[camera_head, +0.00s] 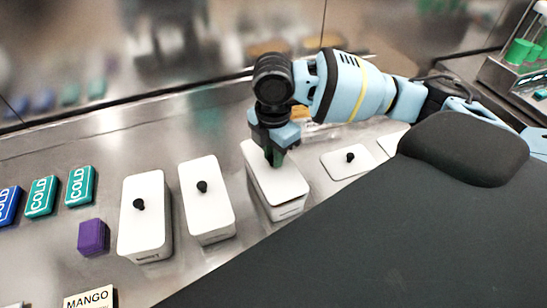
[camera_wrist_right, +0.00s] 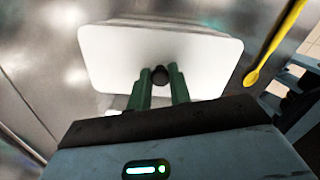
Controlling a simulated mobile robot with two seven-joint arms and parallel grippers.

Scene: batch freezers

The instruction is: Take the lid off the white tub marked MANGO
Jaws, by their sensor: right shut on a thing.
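My right gripper (camera_head: 273,157) is over the third white tub from the left and is shut on the black knob of its lid. In the right wrist view the two green fingers close on the knob (camera_wrist_right: 160,75) from both sides, and the white lid (camera_wrist_right: 110,55) spreads out around it. In the head view this lid (camera_head: 285,187) is on or just above the tub (camera_head: 289,212); I cannot tell which. The mark on this tub's front is too small to read. A card reading MANGO (camera_head: 88,299) shows at the bottom left. My left gripper is not in view.
Two lidded white tubs (camera_head: 145,205) (camera_head: 207,205) stand to the left. A flat white lid with a black knob (camera_head: 340,164) is to the right. A purple block (camera_head: 92,237) and COLD blocks (camera_head: 80,186) are at left. A yellow utensil (camera_wrist_right: 276,45) shows beside the lid.

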